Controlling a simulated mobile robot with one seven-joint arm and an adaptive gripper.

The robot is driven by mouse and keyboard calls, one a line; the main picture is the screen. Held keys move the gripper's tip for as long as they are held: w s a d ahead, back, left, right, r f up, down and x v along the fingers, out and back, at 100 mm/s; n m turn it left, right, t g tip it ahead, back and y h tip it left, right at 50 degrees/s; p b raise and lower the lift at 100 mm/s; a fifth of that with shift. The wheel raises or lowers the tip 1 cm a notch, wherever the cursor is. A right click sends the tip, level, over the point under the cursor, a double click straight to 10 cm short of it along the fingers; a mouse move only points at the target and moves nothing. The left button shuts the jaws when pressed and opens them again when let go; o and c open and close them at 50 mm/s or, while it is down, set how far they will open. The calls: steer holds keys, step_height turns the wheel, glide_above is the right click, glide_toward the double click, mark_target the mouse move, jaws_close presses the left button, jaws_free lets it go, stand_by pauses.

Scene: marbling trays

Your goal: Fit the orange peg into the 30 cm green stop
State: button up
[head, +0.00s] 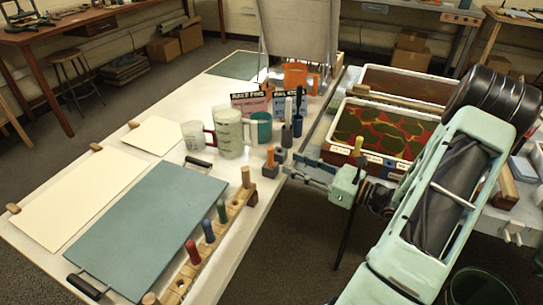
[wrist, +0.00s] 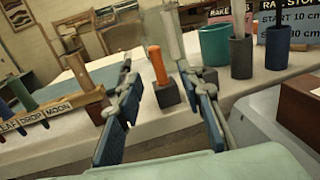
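The orange peg (wrist: 158,66) stands upright in a dark square block (wrist: 167,94) on the table. In the head view the peg (head: 270,156) and block are near the table's right edge. My gripper (wrist: 155,62) is open and empty, its two fingers spread to the left and right of the peg in the wrist view. In the head view my gripper (head: 292,167) is just right of the block. I see no touch between fingers and peg. A rail stop sign (wrist: 291,24) reads 10 cm and partly 30 cm. I cannot pick out the green stop.
A wooden rack (head: 227,222) with coloured pegs lies left and in front.

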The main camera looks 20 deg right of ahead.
mark_target(270, 164)
steer(key=x, duration=0.5)
steer(key=f+b+x, duration=0.1)
steer(key=x, duration=0.1)
steer(key=shift+a, duration=0.35)
steer(key=shift+w+a+r, duration=0.1)
steer(key=shift+w+a, duration=0.2)
steer(key=shift+w, duration=0.25)
jaws_close()
